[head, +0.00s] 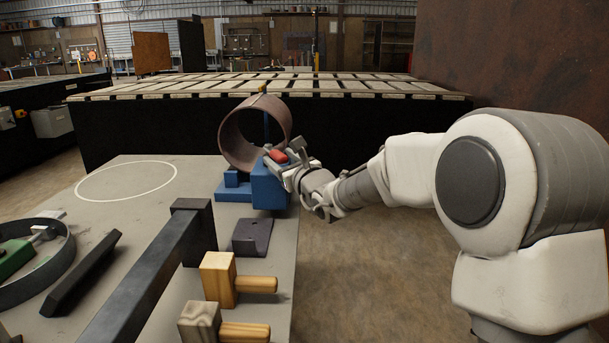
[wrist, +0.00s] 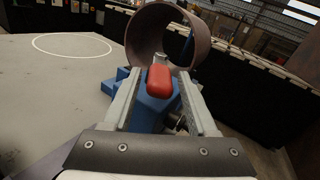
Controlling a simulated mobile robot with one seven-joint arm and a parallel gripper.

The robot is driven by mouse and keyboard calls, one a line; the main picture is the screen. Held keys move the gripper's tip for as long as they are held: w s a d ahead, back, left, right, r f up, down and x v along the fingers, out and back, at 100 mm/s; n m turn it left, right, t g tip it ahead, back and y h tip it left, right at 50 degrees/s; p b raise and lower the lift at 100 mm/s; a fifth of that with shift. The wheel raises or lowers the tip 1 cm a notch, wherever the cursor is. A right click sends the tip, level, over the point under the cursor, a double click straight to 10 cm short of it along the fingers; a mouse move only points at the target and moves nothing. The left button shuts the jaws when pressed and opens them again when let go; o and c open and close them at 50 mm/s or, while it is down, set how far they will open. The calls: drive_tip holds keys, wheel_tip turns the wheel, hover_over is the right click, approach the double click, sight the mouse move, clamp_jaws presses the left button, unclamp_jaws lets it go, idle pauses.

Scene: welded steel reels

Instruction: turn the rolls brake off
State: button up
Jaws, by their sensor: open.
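A blue roller stand (head: 268,188) carries a rusty steel ring (head: 238,125) near the far right corner of the grey table. A red handle (head: 279,156), seemingly the rolls brake lever, sits at the stand's near right side. In the wrist view the red handle (wrist: 159,82) shows between the two fingers, with grey metal behind its far end. My gripper (head: 288,163) is open at the handle, one finger on each side; it also shows in the wrist view (wrist: 159,90). I cannot tell whether a finger touches the handle.
The grey table (head: 140,205) bears a white circle outline, a dark beam (head: 150,275), a dark wedge block (head: 252,237) and two wooden mallets (head: 219,279). A slatted bench (head: 340,85) stands behind. Open floor lies right of the table.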

drive_tip(key=p+v, duration=0.2)
drive_tip(key=v, duration=1.1)
drive_tip(key=shift+s+d, duration=0.2)
drive_tip(key=shift+s, duration=0.1)
